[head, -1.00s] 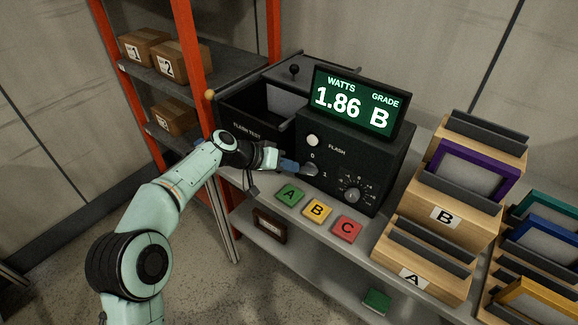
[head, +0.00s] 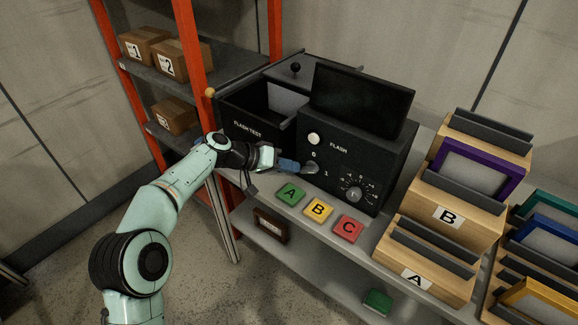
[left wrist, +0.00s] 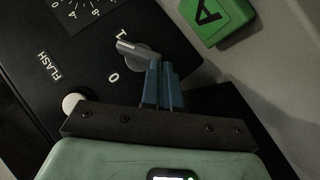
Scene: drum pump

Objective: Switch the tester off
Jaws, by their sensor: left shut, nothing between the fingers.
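The tester is a black box (head: 345,150) on the bench, with a tilted screen (head: 362,98) on top that is dark. On its front is a grey rotary switch (head: 310,168) between marks 0 and 1. The switch (left wrist: 139,50) also shows in the left wrist view; its lighter end lies closer to the 1 than to the 0. My left gripper (head: 297,166) is shut and empty, its blue fingertips (left wrist: 161,66) against or very close to the switch; contact is not clear. My right gripper is not in view.
Green A (head: 290,194), yellow B (head: 317,209) and red C (head: 347,229) blocks lie along the bench front. A round white button (head: 314,139) and a dial (head: 353,195) are on the tester. Wooden racks (head: 456,210) with frames stand at right, orange-post shelving (head: 190,60) at left.

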